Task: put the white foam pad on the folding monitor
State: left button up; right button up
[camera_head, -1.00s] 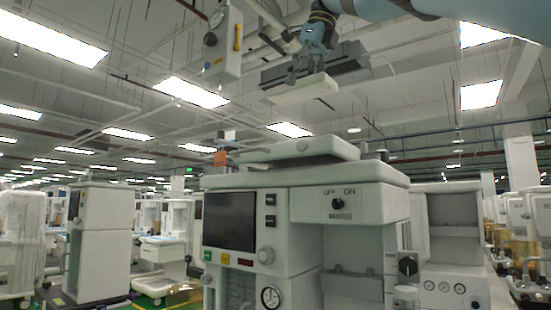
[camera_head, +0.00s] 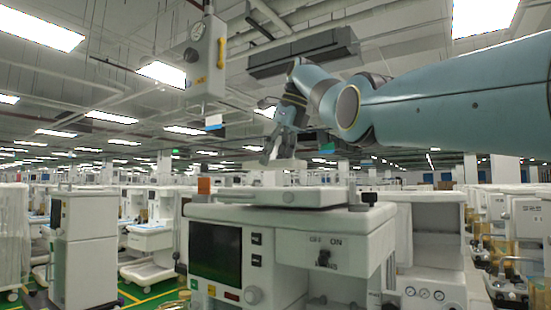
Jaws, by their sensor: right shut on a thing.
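The folding monitor (camera_head: 270,197) is a flat white panel lying folded down on top of the anaesthesia cart (camera_head: 300,220) in the middle. My right gripper (camera_head: 272,150) comes in from the right and points down above the monitor. It is shut on the white foam pad (camera_head: 287,164), a thin pale slab seen nearly edge-on. The pad is partly hidden by the fingers. It shows above the monitor's upper surface, with a small gap in the picture; the exact height and depth offset cannot be told. My left gripper is not in view.
An orange block (camera_head: 204,186) stands at the cart top's left end, and a dark knob (camera_head: 369,198) at the right. A hanging grey box (camera_head: 206,58) with a gauge is at upper left. Other carts (camera_head: 84,240) fill both sides.

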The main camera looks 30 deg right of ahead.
notch_tip(320, 180, down, 3)
jog(key=shift+s+f, duration=0.1)
jog(key=shift+s, duration=0.05)
jog(key=shift+f, duration=0.5)
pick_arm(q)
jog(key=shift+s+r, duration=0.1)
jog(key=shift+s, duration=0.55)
pick_arm(e)
jog(key=o, duration=0.5)
jog(key=shift+f, duration=0.1)
jog(key=o, duration=0.4)
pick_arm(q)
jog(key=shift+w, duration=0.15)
pick_arm(e)
jog(key=shift+o, duration=0.2)
